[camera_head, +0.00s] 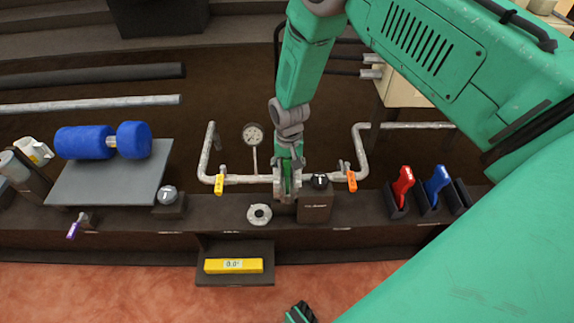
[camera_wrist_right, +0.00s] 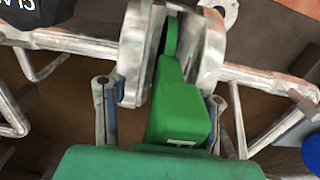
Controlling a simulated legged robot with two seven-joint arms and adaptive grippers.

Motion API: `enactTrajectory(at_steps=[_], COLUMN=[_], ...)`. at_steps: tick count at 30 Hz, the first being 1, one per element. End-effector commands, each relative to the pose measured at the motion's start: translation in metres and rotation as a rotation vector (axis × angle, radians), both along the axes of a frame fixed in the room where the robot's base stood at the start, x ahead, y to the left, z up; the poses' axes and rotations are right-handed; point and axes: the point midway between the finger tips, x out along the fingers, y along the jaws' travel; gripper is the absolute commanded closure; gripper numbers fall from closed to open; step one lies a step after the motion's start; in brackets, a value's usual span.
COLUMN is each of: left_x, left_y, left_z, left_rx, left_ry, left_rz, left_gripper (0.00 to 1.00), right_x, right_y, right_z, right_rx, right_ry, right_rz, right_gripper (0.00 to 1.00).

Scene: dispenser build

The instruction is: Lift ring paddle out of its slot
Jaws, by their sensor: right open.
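A green paddle (camera_wrist_right: 180,105) with a blocky handle stands in the slot between two round metal flanges (camera_wrist_right: 133,55) in the right wrist view. Its thin upper part is between the flanges; I cannot see whether it has a ring. In the head view the paddle is mostly hidden behind my right gripper (camera_head: 288,186). My right gripper (camera_wrist_right: 160,95) is open, one finger on each side of the green handle, with gaps visible beside it.
A pipe (camera_head: 245,179) with yellow and orange tags runs to the flanges. A gauge (camera_head: 253,135) rises beside them. A dark box (camera_head: 315,207) and a grey ring (camera_head: 259,214) are close by. Red (camera_head: 403,186) and blue (camera_head: 436,184) paddles stand in holders at right.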

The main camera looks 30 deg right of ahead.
Motion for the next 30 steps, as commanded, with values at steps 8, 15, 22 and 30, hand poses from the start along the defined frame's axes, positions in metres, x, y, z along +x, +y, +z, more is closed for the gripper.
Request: enactTrajectory(at_steps=[8, 15, 22, 30], left_x=[0.000, 0.000, 0.000, 0.000], left_y=[0.000, 0.001, 0.000, 0.000], left_z=[0.000, 0.000, 0.007, 0.019], left_rx=[0.001, 0.001, 0.000, 0.001], left_ry=[0.000, 0.000, 0.000, 0.000], left_rz=[0.001, 0.001, 0.001, 0.001], left_gripper=[0.60, 0.60, 0.60, 0.60], right_x=[0.000, 0.000, 0.000, 0.001], right_y=[-0.002, -0.003, -0.002, -0.001], right_z=[0.000, 0.000, 0.009, 0.024], right_rx=[-0.009, -0.004, -0.005, -0.007], right_ry=[-0.001, 0.000, -0.001, -0.003], right_rz=[-0.002, -0.002, -0.001, -0.001], right_gripper=[1.00, 1.00, 1.00, 1.00])
